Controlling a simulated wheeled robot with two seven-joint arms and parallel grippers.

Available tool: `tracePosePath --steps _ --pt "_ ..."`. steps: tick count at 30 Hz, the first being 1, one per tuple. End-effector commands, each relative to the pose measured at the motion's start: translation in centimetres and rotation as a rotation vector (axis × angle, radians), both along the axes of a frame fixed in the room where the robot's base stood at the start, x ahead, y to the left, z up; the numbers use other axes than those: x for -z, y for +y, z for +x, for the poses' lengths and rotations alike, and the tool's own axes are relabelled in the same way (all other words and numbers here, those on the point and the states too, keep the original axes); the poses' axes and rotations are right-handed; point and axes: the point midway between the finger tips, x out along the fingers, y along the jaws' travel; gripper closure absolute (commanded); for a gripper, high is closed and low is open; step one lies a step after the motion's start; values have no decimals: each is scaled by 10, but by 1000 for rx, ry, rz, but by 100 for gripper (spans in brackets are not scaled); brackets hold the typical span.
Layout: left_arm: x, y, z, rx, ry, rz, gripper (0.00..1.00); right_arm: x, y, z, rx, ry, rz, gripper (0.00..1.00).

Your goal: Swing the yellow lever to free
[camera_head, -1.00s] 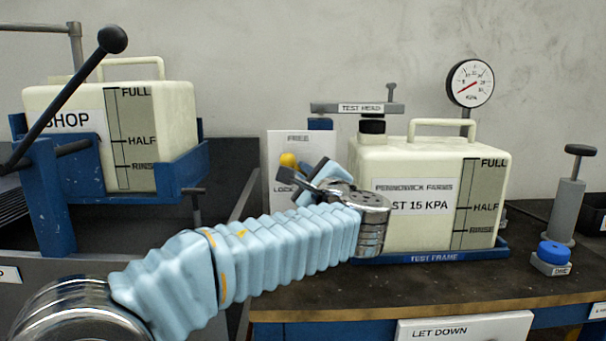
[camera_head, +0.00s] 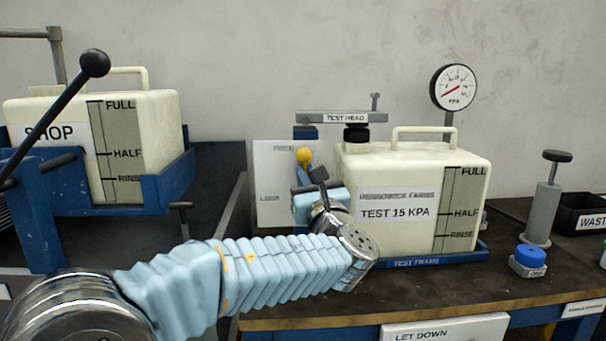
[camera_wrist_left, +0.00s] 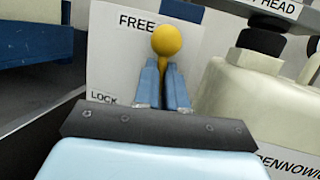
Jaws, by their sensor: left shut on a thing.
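The yellow lever's round knob (camera_head: 304,156) stands in front of a white plate (camera_head: 275,185) marked FREE above and LOCK below. In the left wrist view the knob (camera_wrist_left: 167,41) is level with the FREE label, a little to its right. My left gripper (camera_head: 303,172) is shut on the lever just below the knob. In the left wrist view its two blue fingers (camera_wrist_left: 164,85) flank the yellow stem. The lever's lower end and pivot are hidden behind the fingers. My right gripper is in neither view.
The cream tank marked TEST 15 KPA (camera_head: 405,200) stands on the blue test frame (camera_head: 425,259), right of my left gripper. The test head (camera_head: 345,118) is above it. A pressure gauge (camera_head: 454,87) stands behind. The SHOP tank (camera_head: 150,150) is at left.

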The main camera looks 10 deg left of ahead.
Motion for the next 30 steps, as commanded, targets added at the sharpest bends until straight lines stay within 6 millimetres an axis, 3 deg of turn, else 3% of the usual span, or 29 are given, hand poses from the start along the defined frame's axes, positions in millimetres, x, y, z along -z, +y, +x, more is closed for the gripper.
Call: tracePosePath --steps 22,23,27,30 --pt "2 -5 1 3 28 82 100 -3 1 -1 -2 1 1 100" --pt "2 -5 1 3 28 82 85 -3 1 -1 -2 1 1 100" --pt "2 -5 1 2 26 81 63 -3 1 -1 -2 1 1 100" --pt "1 -4 1 2 26 80 63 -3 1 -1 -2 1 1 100"
